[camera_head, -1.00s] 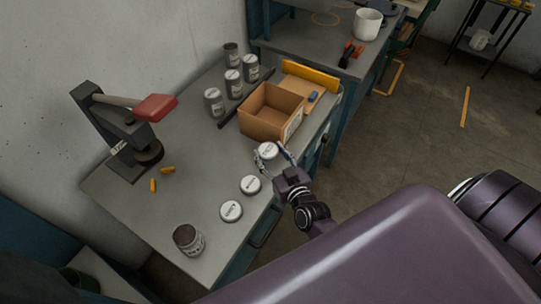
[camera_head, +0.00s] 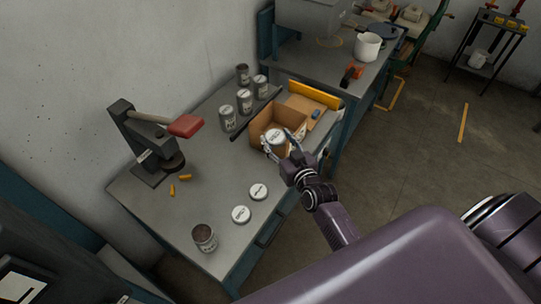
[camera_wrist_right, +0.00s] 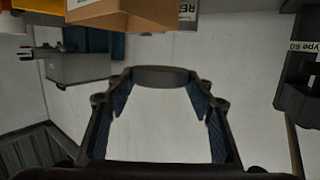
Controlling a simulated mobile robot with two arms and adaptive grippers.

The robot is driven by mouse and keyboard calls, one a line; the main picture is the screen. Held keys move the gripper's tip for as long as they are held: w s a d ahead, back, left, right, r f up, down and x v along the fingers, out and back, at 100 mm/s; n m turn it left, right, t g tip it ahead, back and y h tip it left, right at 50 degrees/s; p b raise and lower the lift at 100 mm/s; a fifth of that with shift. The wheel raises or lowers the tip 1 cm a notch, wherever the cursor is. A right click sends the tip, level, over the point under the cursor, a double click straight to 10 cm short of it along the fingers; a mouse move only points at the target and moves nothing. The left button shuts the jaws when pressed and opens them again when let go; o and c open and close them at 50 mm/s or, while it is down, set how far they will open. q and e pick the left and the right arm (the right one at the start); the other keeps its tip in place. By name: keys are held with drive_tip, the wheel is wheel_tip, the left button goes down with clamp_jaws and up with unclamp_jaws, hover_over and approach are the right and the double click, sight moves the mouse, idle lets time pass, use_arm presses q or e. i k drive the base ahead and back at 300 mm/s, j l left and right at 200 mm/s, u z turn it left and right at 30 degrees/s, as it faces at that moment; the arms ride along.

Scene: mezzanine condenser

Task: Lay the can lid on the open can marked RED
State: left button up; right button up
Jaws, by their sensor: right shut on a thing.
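My right gripper (camera_head: 277,147) is shut on a round pale can lid (camera_head: 275,136). It holds the lid in front of the cardboard box, which it partly overlaps in the head view. Another can (camera_head: 243,74) at the back looks open on top. My left gripper is not in view.
Two more lids (camera_head: 258,191) (camera_head: 241,214) lie flat on the bench (camera_head: 200,203). Several lidded cans (camera_head: 244,101) stand behind the box (camera_head: 259,126).

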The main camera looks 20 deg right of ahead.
sight(202, 234)
drive_tip(key=k+j, duration=0.2)
drive_tip(key=j, duration=0.15)
drive_tip(key=k+j+z, duration=0.1)
drive_tip(key=j, duration=0.3)
drive_tip(key=k+j, duration=0.25)
drive_tip(key=k+j+z, duration=0.1)
drive_tip(key=j, duration=0.35)
drive_tip(key=k, duration=0.1)
